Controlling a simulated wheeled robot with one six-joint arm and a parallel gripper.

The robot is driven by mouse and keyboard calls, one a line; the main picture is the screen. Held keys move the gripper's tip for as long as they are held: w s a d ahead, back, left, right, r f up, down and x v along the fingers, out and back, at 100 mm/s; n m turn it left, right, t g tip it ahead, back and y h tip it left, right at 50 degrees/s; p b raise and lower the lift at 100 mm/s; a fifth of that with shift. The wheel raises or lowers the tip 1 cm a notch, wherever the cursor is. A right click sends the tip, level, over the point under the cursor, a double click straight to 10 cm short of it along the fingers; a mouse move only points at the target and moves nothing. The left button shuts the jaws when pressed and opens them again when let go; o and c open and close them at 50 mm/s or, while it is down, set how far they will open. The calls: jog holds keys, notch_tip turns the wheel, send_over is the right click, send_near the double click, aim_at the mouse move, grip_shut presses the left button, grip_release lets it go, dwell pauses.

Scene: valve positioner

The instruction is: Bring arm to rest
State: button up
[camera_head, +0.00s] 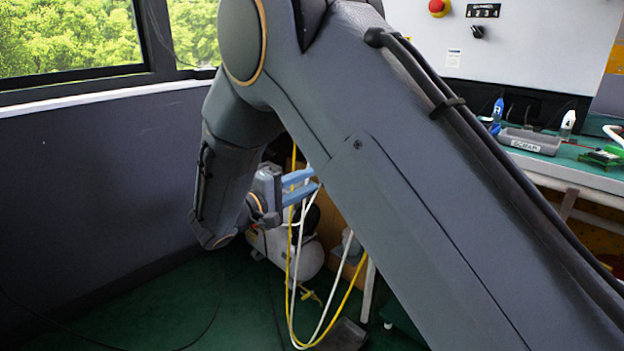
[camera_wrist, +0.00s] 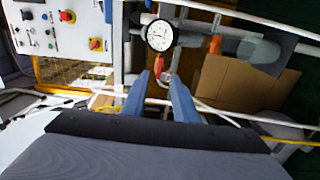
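My arm fills much of the head view, bent with the upper link running from the lower right to the top and the forearm hanging down at left. My gripper (camera_head: 314,187) is at the forearm's low end, its two blue fingers pointing right. In the wrist view my gripper (camera_wrist: 160,80) shows the two fingers apart with nothing held between them. A round white gauge (camera_wrist: 160,35) and a red-orange handle (camera_wrist: 158,66) appear beyond the fingertips. Whether they are near the fingers is hard to tell.
Yellow and white cables (camera_head: 294,250) hang by the gripper in the head view. A white tank (camera_head: 300,257) stands behind it on the green floor. A workbench (camera_head: 590,178) with a grey bin (camera_head: 530,140) is at right. A dark wall (camera_head: 90,190) is at left.

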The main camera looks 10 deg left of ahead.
jog(key=s+d+f+m+g+y, duration=0.1)
jog(key=s+d+f+g+y, duration=0.1)
jog(key=s+d+g, duration=0.55)
jog(key=s+d+f+g+y, duration=0.1)
jog(key=s+d+f+g, duration=0.3)
jog(key=s, duration=0.7)
jog(key=s+a+m+g+y, duration=0.3)
jog(key=s+y, duration=0.6)
jog(key=s, duration=1)
jog(key=d+r+m+p, duration=0.3)
jog(key=d+r+p, duration=0.7)
jog(key=r+p, duration=0.3)
jog(key=d+r+m+h+p, duration=0.1)
jog(key=d+r+m+p, duration=0.2)
jog(key=d+r+p, duration=0.7)
notch_tip(320, 180, up, 4)
jog(key=p, duration=0.8)
jog(key=shift+d+r, duration=0.15)
jog(key=shift+d, duration=0.2)
